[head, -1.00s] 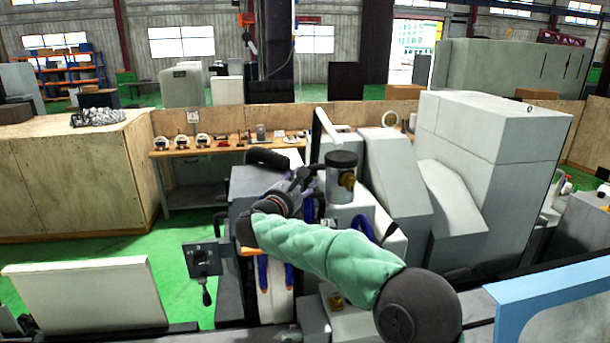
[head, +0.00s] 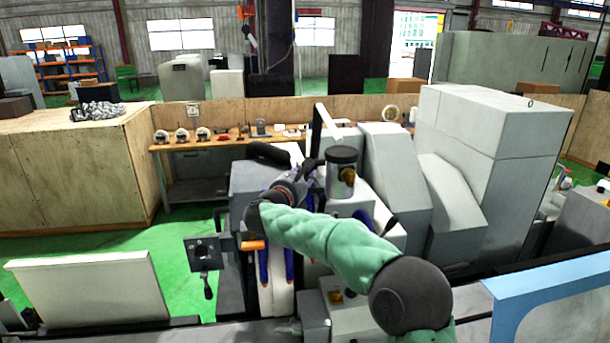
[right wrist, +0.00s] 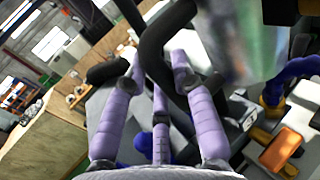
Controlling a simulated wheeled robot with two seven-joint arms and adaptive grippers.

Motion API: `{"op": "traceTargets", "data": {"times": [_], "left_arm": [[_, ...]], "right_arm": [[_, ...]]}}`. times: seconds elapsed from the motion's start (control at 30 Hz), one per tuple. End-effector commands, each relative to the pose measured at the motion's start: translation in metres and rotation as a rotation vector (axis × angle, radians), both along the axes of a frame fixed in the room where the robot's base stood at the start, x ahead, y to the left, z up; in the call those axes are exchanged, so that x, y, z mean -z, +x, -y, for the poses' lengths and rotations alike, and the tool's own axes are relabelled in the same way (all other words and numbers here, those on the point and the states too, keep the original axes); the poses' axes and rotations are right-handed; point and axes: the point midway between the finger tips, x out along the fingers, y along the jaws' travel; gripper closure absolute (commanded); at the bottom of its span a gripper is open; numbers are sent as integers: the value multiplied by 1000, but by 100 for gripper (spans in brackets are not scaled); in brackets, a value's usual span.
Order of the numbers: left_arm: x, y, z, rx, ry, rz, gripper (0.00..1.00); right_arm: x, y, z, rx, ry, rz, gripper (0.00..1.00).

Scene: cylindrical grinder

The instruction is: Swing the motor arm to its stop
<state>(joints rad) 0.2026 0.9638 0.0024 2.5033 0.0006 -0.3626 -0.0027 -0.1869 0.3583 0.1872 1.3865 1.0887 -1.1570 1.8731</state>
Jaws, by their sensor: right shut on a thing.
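My right gripper (head: 306,174) reaches in under a green-sleeved arm, over the top of the grinder (head: 255,180). In the right wrist view its lilac fingers (right wrist: 155,78) are closed around a black curved bar (right wrist: 150,52), which looks like the handle of the motor arm. In the head view a thick black handle (head: 268,153) lies on top of the grey housing, just left of my gripper. My fingers and wrist partly hide the grip, and the exact joint of the motor arm is not clear. My left gripper is not in view.
A dark-capped metal cylinder (head: 342,170) stands right of my gripper, with a white angled bar (head: 327,121) behind it. Large grey covers (head: 490,140) rise at the right. Blue hoses and an orange tab (head: 252,245) are below. A workbench (head: 225,142) stands behind.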

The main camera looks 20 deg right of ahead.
Motion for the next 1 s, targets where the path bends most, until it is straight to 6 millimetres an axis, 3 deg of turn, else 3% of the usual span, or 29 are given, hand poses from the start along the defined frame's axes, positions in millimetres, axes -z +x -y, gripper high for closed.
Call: {"op": "traceTargets", "data": {"times": [0.37, 0.7, 1.0], "left_arm": [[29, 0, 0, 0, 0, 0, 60], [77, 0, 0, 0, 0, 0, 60], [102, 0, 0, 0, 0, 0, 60]], "right_arm": [[3, -11, 19, -62, 0, 4, 100], [4, -29, 62, -214, -2, 4, 100], [2, -38, 107, -352, -2, 2, 100]]}}
